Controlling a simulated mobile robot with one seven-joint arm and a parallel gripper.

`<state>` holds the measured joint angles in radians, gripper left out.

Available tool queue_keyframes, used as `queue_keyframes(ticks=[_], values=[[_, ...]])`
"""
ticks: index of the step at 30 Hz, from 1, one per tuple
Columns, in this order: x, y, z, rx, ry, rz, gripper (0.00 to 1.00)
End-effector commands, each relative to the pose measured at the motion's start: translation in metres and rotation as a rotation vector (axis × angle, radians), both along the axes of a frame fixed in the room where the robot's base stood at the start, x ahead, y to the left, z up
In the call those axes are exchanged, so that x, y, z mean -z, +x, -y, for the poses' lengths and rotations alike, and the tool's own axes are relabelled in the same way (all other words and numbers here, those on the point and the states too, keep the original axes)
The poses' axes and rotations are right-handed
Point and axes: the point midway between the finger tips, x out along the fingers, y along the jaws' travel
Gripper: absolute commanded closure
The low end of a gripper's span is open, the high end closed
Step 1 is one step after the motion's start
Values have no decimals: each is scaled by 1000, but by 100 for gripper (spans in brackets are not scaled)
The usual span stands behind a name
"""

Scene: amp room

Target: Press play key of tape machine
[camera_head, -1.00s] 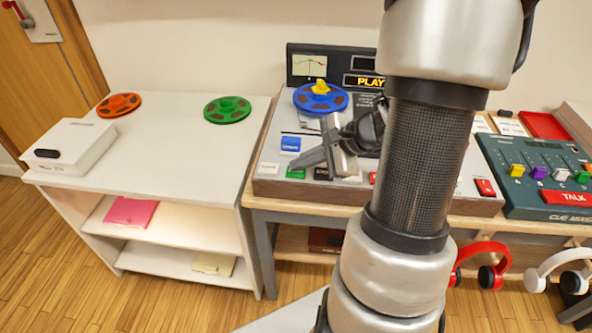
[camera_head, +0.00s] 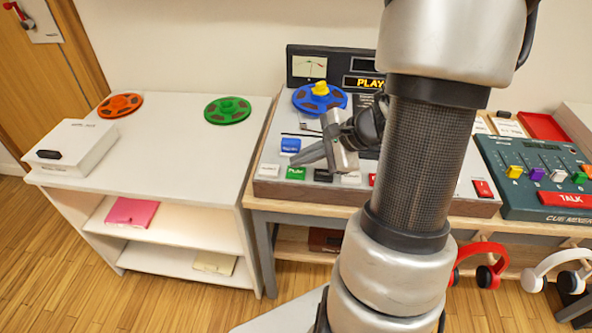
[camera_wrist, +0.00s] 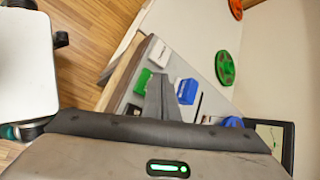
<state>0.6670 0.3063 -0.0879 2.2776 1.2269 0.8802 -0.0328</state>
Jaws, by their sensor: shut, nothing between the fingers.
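The tape machine (camera_head: 272,185) stands on a bench, with a row of keys along its front. The green key (camera_head: 296,174) reads PLAY; it also shows in the wrist view (camera_wrist: 142,80). A blue key (camera_head: 290,146) sits behind it, and in the wrist view (camera_wrist: 186,91) it lies right of the fingers. My gripper (camera_head: 296,162) is shut and empty, its tips just above and behind the green key; I see no clear contact. In the wrist view my gripper (camera_wrist: 156,78) points between the green and blue keys. The display (camera_head: 369,82) shows lit PLAY lettering.
A blue reel (camera_head: 306,99) with a yellow hub sits on the machine. A white shelf unit (camera_head: 165,165) with orange and green reels stands left. A green cue mixer (camera_head: 530,205) is at right. Red headphones (camera_head: 490,276) hang below the bench. My arm hides the machine's middle.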

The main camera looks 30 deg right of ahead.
Motion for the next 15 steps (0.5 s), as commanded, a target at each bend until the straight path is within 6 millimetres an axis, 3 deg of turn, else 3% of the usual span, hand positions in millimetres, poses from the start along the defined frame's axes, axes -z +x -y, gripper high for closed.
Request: queue_keyframes(ticks=[15], values=[[-48,0,0,-1,-1,0,100]])
